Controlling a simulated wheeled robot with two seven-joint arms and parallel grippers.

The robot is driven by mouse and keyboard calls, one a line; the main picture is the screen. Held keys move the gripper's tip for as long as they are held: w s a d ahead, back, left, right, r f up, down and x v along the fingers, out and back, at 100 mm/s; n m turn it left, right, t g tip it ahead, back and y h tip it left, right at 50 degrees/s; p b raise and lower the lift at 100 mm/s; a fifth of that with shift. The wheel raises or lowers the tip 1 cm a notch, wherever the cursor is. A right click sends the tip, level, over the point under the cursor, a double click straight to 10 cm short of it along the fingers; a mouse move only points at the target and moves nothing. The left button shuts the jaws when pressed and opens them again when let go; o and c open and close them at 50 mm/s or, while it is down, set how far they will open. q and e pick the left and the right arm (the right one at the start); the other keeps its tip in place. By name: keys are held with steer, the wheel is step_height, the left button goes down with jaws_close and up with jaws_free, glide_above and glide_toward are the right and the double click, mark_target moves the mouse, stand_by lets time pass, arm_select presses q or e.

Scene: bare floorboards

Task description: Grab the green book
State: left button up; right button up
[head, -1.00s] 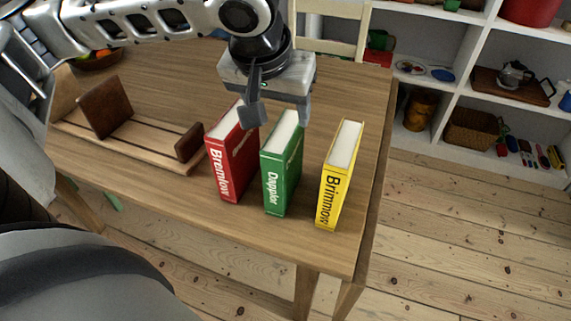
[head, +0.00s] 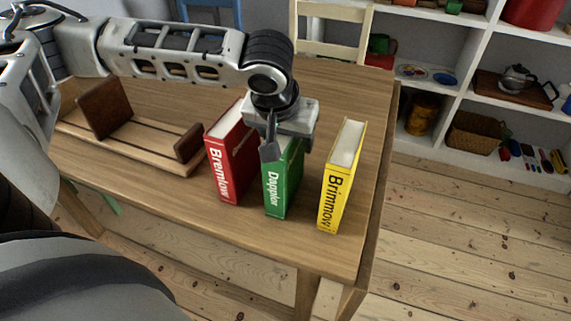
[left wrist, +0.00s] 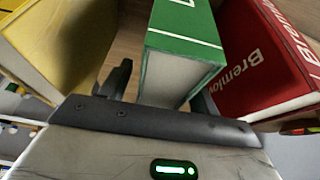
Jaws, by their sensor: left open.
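The green book (head: 277,191) stands upright on the wooden table between the red book (head: 231,165) and the yellow book (head: 339,188). My left gripper (head: 286,150) comes down over its top with the jaws open, and hides part of its upper end. In the left wrist view the green book (left wrist: 187,45) lies between the two dark fingers (left wrist: 160,88), one on each side. The right finger is partly hidden behind the book. The yellow book (left wrist: 65,35) and red book (left wrist: 262,60) flank it there. My right gripper is not in view.
A wooden book rack (head: 130,146) with brown ends lies on the table to the left. The table's right edge (head: 378,190) runs just past the yellow book. White shelves (head: 545,118) and a pale chair (head: 330,30) stand behind.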

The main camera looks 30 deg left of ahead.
arm_select(q)
steer(key=shift+f, duration=0.25)
stand_by(0.5)
steer(key=shift+r+p, duration=0.1)
steer(key=shift+p, duration=0.2)
jaws_close()
